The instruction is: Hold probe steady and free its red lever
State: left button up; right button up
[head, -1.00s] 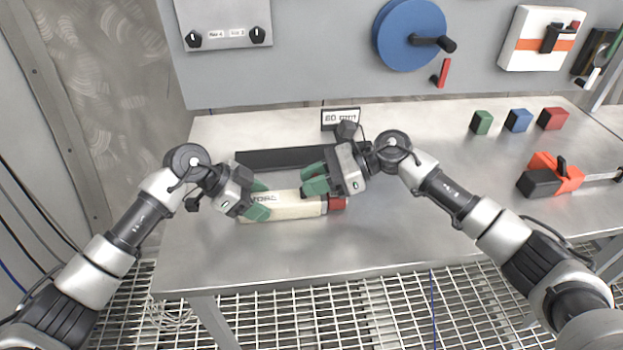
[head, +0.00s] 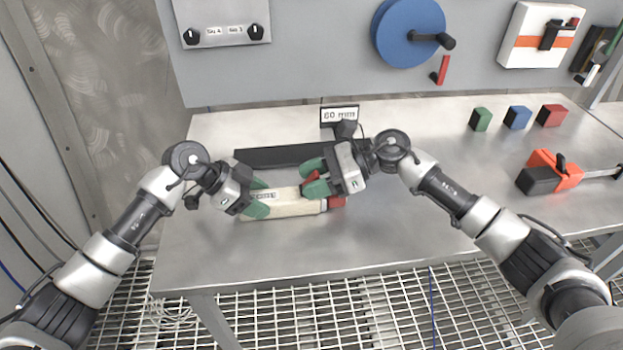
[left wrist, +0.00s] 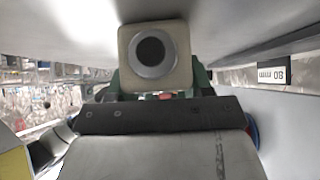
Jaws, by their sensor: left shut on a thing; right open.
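The probe (head: 292,208) is a long cream block lying along the bench, with a red end piece (head: 337,202) on its right. My left gripper (head: 257,198) is shut on the probe's left part. In the left wrist view the probe's square end (left wrist: 125,50) shows a dark round opening in a grey ring. My right gripper (head: 311,179) is open above the probe's right part. The red lever (head: 312,177) shows between its green fingers, which partly hide it. I cannot tell whether the fingers touch the lever. A small red patch also shows in the left wrist view (left wrist: 165,97).
A long black block (head: 285,157) and a small "mm" sign (head: 340,115) stand behind the probe. Green (head: 480,119), blue (head: 517,119) and red (head: 551,116) blocks sit at back right. A red-black clamp (head: 552,175) lies right. The bench front is clear.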

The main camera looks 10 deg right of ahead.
jog(key=v, duration=1.1)
jog(key=shift+d, duration=0.4)
pick_arm(q)
jog(key=o, duration=1.1)
